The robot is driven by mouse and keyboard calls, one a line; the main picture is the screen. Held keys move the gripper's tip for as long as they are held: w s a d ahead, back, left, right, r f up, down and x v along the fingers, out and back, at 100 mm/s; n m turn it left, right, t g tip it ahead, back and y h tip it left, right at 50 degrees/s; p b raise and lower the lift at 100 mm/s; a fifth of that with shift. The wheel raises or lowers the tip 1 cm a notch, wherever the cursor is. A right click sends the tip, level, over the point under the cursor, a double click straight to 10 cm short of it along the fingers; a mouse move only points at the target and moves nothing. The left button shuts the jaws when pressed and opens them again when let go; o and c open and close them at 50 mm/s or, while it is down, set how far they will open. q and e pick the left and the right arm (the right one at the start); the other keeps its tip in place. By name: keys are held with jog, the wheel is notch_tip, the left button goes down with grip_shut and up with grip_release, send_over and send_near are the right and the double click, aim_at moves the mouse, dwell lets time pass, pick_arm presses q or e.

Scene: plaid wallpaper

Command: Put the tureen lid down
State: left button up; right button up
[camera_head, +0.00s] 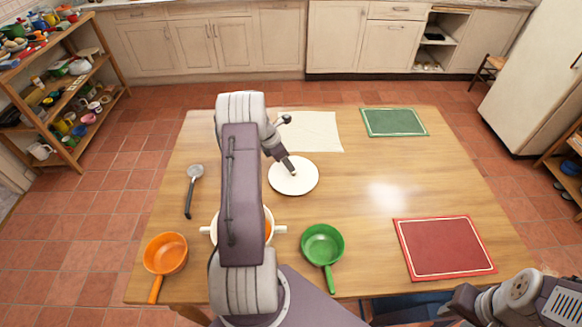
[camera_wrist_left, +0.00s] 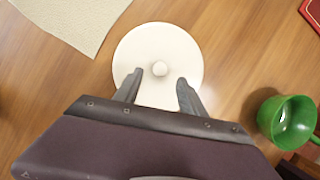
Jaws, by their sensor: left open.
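The tureen lid (camera_head: 299,184) is a flat white disc lying on the wooden table, near the middle. In the left wrist view the lid (camera_wrist_left: 138,47) shows a small round knob at its centre. My left gripper (camera_head: 289,167) is over the lid. In the left wrist view its fingers (camera_wrist_left: 158,88) are spread apart, just short of the knob, with nothing between them. The white tureen (camera_head: 280,229) stands nearer me, with something orange inside; my left arm hides most of it. My right gripper is out of frame; only part of my right arm shows at bottom right.
A cream cloth (camera_head: 318,130) lies just beyond the lid. A ladle (camera_head: 194,178) and an orange pan (camera_head: 165,252) are on the left. A green pan (camera_head: 322,243) is in front, a red mat (camera_head: 445,247) right, a green mat (camera_head: 394,122) far right. The table's right-centre is clear.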

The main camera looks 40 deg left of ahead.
pick_arm(q)
jog(key=v, duration=0.6)
jog(key=s+d+r+m+g, duration=0.1)
jog(key=s+d+r+m, duration=0.15)
jog(key=d+m, duration=0.6)
jog(key=s+d+r+m+g, duration=0.1)
jog(key=s+d+m, duration=0.2)
jog(key=d+m, duration=0.5)
jog(key=s+d+m+y, duration=0.2)
jog(key=s+d+m, duration=0.8)
jog(key=s+m, duration=0.2)
jog(key=shift+d+m+g, duration=0.4)
jog(key=shift+m, duration=0.45)
